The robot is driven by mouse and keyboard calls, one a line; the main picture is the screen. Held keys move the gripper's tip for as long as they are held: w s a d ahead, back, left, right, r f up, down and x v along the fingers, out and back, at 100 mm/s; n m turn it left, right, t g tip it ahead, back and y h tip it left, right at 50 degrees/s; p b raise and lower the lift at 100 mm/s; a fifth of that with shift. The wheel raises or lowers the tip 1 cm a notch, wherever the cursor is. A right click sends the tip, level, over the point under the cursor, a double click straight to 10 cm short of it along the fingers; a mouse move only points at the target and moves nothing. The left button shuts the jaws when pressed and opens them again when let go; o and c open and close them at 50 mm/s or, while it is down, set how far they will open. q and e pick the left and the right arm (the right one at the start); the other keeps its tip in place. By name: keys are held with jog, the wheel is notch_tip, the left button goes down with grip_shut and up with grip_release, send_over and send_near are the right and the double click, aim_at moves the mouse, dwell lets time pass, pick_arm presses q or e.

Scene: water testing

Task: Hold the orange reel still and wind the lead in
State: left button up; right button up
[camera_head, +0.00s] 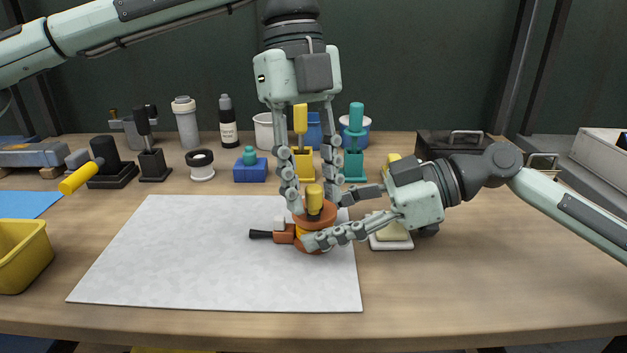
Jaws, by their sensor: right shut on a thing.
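The orange reel (322,219) stands near the right edge of the white mat, with a yellow knob (314,203) on its top. My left gripper (313,190) points down from above. Its fingers are spread on either side of the knob, with a gap visible between them and it. My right gripper (327,221) comes in from the right and is shut on the orange reel, one finger across its front and the other behind. A small orange block with a black end (260,235) sits at the reel's left. I cannot make out the lead; the fingers hide part of the reel.
The white mat (200,255) is clear to the left. A yellow bin (22,255) stands at the left edge. A white tray with a pale block (392,243) lies under my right wrist. Stands, bottles and pots line the back, including a teal-handled stand (355,140).

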pick_arm(q)
jog(key=shift+o, duration=1)
jog(key=shift+s+d+r+v, duration=0.15)
jog(key=shift+s+v, duration=0.1)
jog(key=shift+v, duration=0.9)
jog(key=shift+s+d+v, duration=0.1)
jog(key=shift+s+v, duration=0.1)
jog(key=shift+v, duration=0.9)
jog(key=shift+s+d+r+v, duration=0.15)
jog(key=shift+s+v, duration=0.1)
jog(key=shift+v, duration=0.9)
jog(key=shift+f, duration=0.1)
pick_arm(e)
jog(key=o, duration=1.4)
jog(key=shift+c, duration=0.2)
